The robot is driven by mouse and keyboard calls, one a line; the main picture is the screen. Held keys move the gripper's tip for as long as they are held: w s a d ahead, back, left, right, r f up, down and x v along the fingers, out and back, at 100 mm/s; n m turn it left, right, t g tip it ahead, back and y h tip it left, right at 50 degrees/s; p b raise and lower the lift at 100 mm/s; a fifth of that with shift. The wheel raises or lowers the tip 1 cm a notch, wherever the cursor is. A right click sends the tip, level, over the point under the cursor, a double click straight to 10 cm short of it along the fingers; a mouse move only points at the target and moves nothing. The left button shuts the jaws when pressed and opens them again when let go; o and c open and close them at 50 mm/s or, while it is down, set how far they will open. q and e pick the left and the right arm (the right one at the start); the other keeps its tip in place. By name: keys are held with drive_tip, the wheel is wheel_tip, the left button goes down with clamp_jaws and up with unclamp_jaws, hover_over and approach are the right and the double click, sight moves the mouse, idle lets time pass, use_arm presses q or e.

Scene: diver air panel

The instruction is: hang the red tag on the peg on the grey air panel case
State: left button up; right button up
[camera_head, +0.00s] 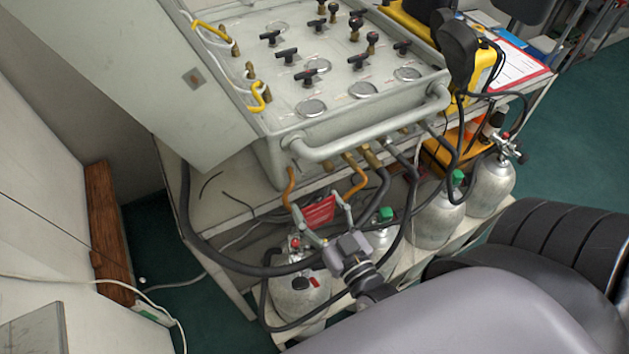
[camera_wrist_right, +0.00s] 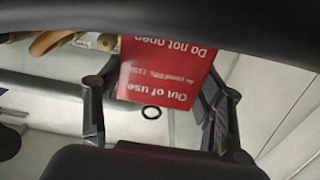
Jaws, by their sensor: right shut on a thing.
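The red tag (camera_head: 320,211) is between the fingers of my right gripper (camera_head: 318,216), just below the front of the grey air panel case (camera_head: 270,152). In the right wrist view the tag (camera_wrist_right: 165,78) shows white lettering, "Out of use" and "Do not open", upside down. The gripper's fingers (camera_wrist_right: 157,98) stand on either side of it, shut on it. My left gripper is not in view.
A grey tubular handle (camera_head: 375,133) runs along the case front. Orange hoses (camera_head: 290,188) and black hoses hang close around the tag. Several air cylinders (camera_head: 436,215) stand below. The case's lid (camera_head: 125,65) is open at left. A yellow device (camera_head: 483,68) stands right.

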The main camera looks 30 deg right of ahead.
drive_tip(key=shift+w+d, duration=0.2)
drive_tip(key=shift+w, duration=0.75)
drive_tip(key=shift+w+f+b, duration=0.1)
drive_tip(key=shift+w+b, duration=0.25)
drive_tip(key=shift+w, duration=0.05)
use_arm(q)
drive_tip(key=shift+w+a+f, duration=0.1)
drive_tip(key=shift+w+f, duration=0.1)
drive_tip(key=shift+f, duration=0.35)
use_arm(e)
drive_tip(key=shift+w, duration=1.2)
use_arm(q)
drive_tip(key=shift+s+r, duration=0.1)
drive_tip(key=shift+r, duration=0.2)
use_arm(e)
drive_tip(key=shift+w, duration=0.2)
drive_tip(key=shift+d, duration=0.1)
use_arm(q)
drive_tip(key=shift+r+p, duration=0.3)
drive_tip(key=shift+p, duration=0.05)
